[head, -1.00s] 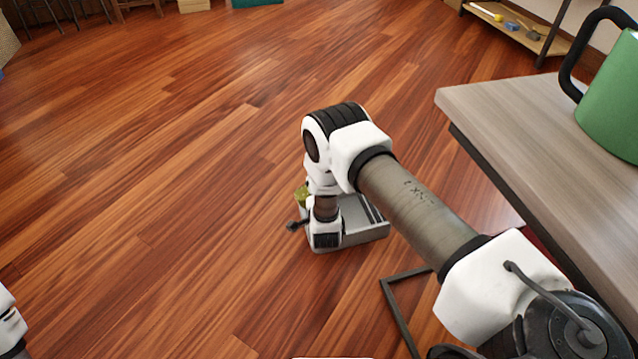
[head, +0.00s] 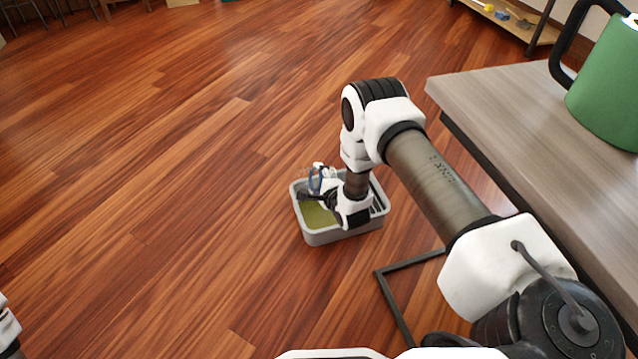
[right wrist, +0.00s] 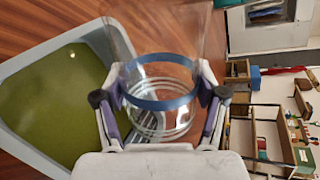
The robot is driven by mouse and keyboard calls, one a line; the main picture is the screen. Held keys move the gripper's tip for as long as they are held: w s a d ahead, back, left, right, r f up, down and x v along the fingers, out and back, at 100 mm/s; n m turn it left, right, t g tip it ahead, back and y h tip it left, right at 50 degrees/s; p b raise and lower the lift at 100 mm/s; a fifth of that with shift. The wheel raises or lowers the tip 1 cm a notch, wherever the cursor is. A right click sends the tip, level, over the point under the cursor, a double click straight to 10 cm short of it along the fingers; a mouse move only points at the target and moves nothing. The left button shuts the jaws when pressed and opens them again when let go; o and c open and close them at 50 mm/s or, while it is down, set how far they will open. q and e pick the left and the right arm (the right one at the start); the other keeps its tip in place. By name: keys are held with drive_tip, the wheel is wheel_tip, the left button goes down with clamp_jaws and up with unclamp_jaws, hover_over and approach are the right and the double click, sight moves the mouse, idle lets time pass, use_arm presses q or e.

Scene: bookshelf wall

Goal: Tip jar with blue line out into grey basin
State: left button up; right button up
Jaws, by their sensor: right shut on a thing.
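The clear jar with the blue line (right wrist: 160,103) is held in my right gripper (right wrist: 162,95), whose fingers press on both sides at the blue band. The jar looks empty and lies tipped well over. In the head view the jar (head: 316,179) is small, above the far left part of the grey basin, beside my right gripper (head: 318,190). The grey basin (head: 335,237) sits on the floor with olive-green contents in it; its rim also shows in the right wrist view (right wrist: 48,48). My wrist hides part of the basin.
A wood-topped table (head: 500,110) with a large green mug (head: 607,95) stands at the right, close to my right arm. A dark metal frame (head: 395,300) lies low below it. Open wooden floor (head: 150,150) spreads to the left.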

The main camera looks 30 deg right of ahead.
sight(314, 171)
drive_tip(key=r+n+p, duration=0.1)
drive_tip(key=r+n+h+p, duration=0.1)
drive_tip(key=shift+a+g+h+p, duration=0.25)
drive_tip(key=shift+g+h+p, duration=0.05)
drive_tip(key=shift+p, duration=0.1)
drive_tip(key=shift+r+n+h+p, duration=0.3)
drive_tip(key=shift+n+h+p, duration=0.15)
drive_tip(key=shift+n, duration=0.35)
drive_tip(key=n+h, duration=0.1)
drive_tip(key=r+n+h, duration=0.1)
drive_tip(key=shift+a+n, duration=0.15)
drive_tip(key=shift+n, duration=0.25)
drive_tip(key=n+h, duration=0.1)
drive_tip(key=r+n+h, duration=0.1)
drive_tip(key=n, duration=0.1)
drive_tip(key=shift+w+a, duration=0.1)
drive_tip(key=shift+r+n+h, duration=0.3)
drive_tip(key=shift+n+h, duration=0.15)
drive_tip(key=shift+n, duration=0.35)
drive_tip(key=n, duration=0.1)
drive_tip(key=r+n+h+b, duration=0.1)
drive_tip(key=n, duration=0.1)
drive_tip(key=shift+a+r+t+h, duration=0.1)
drive_tip(key=shift+r+t+h, duration=0.1)
drive_tip(key=shift+t+h, duration=0.15)
drive_tip(key=shift+r+n+t, duration=0.35)
drive_tip(key=shift+r+n, duration=0.15)
drive_tip(key=shift+n, duration=0.4)
